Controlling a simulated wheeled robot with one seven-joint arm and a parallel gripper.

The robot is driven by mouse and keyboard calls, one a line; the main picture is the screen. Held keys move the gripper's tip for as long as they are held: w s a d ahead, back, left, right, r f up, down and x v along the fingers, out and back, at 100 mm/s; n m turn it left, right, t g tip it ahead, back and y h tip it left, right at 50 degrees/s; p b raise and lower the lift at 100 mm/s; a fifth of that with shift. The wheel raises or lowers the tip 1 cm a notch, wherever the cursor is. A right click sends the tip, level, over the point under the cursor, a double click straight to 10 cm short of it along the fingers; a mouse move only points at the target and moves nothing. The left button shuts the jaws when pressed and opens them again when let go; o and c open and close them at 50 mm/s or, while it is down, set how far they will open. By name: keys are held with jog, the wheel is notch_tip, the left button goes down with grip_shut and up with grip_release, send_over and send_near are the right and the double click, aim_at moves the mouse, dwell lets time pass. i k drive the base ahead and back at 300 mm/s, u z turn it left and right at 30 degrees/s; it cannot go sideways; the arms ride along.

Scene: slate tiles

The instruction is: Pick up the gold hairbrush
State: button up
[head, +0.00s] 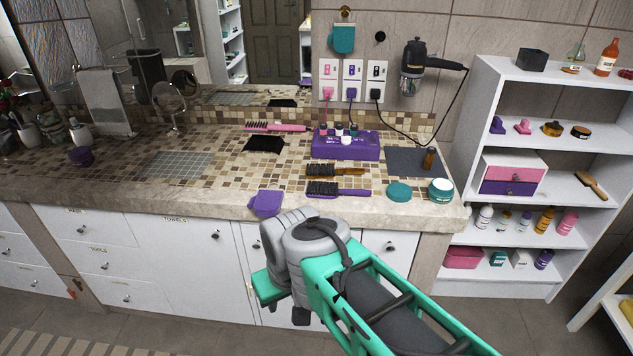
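The gold hairbrush (349,172) lies on the mosaic countertop, right of the middle. Its dark bristle head is at the left and its gold-brown handle points right. A purple hairbrush (352,192) lies just in front of it, nearly parallel, with a narrow gap between them. My teal and grey arm reaches in from the lower right, and its grey joints are in front of the counter's front edge, lower and nearer than the brushes. I cannot make out my gripper's fingers. Nothing covers the gold hairbrush.
A purple box (346,147) with bottles stands behind the brushes. A teal lid (399,192), a teal jar (440,190) and a small amber bottle (428,160) are to the right. A pink comb (275,127) lies behind. A purple object (265,203) is at the front edge. Shelves (474,115) stand right.

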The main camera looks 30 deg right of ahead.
aim_at(327, 171)
jog(key=u, duration=0.15)
jog(key=i, duration=0.8)
jog(key=u, duration=0.65)
jog(key=i, duration=0.7)
jog(key=u, duration=0.05)
